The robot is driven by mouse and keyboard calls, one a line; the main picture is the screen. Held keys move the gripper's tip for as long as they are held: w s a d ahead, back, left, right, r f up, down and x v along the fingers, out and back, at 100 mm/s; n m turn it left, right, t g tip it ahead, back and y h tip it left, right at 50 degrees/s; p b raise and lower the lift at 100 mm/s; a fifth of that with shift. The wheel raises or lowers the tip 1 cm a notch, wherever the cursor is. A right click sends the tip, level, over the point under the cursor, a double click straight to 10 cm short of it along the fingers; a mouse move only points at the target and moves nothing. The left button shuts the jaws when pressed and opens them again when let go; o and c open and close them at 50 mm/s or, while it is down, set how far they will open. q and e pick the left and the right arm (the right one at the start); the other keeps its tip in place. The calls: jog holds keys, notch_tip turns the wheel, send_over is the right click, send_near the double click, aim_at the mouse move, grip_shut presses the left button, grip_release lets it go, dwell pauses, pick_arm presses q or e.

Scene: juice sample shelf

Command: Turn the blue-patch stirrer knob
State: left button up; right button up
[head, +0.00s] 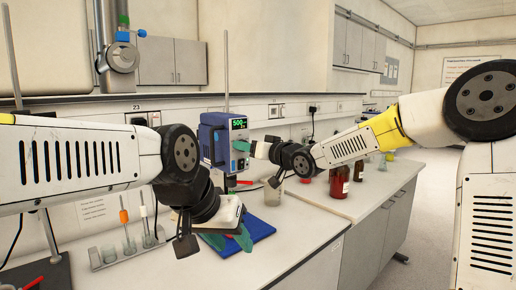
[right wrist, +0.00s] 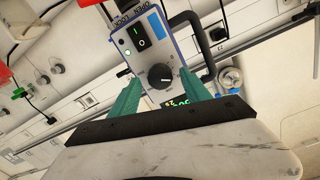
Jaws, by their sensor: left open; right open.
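The stirrer (head: 214,140) is a blue box with a lit green display reading 500, mounted at the back of the bench. In the right wrist view its front panel (right wrist: 128,42) shows a blue patch (right wrist: 157,27), a rocker switch and a round black knob (right wrist: 159,77) with a white mark. My right gripper (right wrist: 160,80) is open, with its teal fingers on either side of the knob; I cannot tell whether they touch it. In the head view the right gripper hides the knob. My left gripper (head: 231,240) is open and empty, low over a blue mat (head: 261,228).
A glass beaker (head: 272,194) stands below the right gripper. Brown bottles (head: 339,181) stand to the right on the bench. A thin metal rod (head: 226,75) rises behind the stirrer.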

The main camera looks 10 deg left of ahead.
jog(key=v, duration=0.7)
jog(key=shift+s+d, duration=0.15)
